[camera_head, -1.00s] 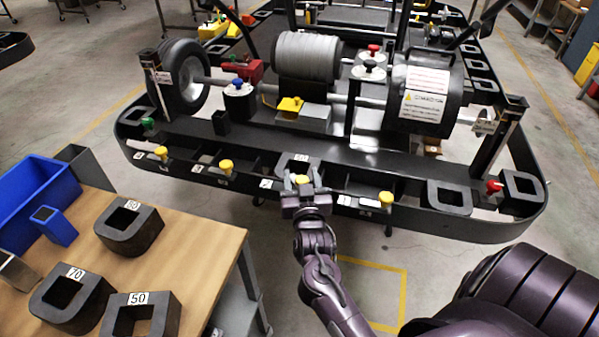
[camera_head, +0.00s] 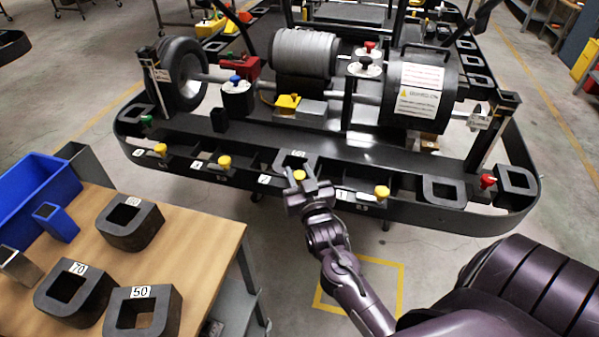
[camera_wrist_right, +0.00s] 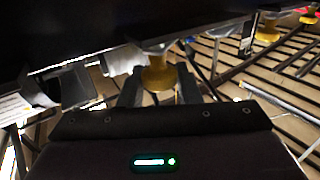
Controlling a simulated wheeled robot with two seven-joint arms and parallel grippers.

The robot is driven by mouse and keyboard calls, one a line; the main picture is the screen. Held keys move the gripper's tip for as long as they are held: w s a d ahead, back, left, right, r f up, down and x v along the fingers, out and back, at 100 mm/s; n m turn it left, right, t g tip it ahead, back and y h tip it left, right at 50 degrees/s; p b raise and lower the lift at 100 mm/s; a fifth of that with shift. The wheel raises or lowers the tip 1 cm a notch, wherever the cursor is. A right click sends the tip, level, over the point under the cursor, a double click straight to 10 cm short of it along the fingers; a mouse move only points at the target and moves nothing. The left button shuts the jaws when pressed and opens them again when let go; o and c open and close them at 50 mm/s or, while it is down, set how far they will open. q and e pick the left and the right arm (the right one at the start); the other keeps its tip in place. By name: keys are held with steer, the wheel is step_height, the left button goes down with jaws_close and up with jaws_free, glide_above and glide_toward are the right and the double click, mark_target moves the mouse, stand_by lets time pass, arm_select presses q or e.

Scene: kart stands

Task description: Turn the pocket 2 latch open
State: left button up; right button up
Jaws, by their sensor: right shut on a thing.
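The kart's front rail (camera_head: 250,178) carries several yellow latch knobs. My right gripper (camera_head: 303,182) is at the rail's middle, shut on one yellow latch (camera_head: 299,174), whose top shows between the fingers. In the right wrist view the same latch (camera_wrist_right: 158,74) stands between the two dark fingers, under the dark rail edge. The gripper hides part of the rail and its labels there, so I cannot read the pocket number. My left gripper is not in view.
Other yellow latches sit left (camera_head: 224,162) and right (camera_head: 382,192) along the rail, with a red knob (camera_head: 487,181) at the far right. A wooden table (camera_head: 190,240) with numbered weights (camera_head: 143,312) and a blue bin (camera_head: 38,195) stands at front left.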

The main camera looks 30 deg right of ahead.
steer(key=n+y, duration=0.2)
steer(key=y, duration=0.1)
steer(key=n+y+p, duration=0.1)
steer(key=n+y, duration=0.1)
steer(key=y, duration=0.1)
steer(key=shift+d+t+y, duration=0.1)
steer(key=shift+t+y, duration=0.2)
steer(key=shift+t, duration=0.1)
steer(key=shift+n+g+y, duration=0.4)
steer(key=shift+n+y, duration=1.1)
steer(key=shift+y, duration=0.9)
steer(key=o, duration=0.9)
steer(key=shift+w+f, duration=0.1)
steer(key=v, duration=0.7)
steer(key=shift+s+b, duration=0.3)
steer(key=shift+s, duration=0.15)
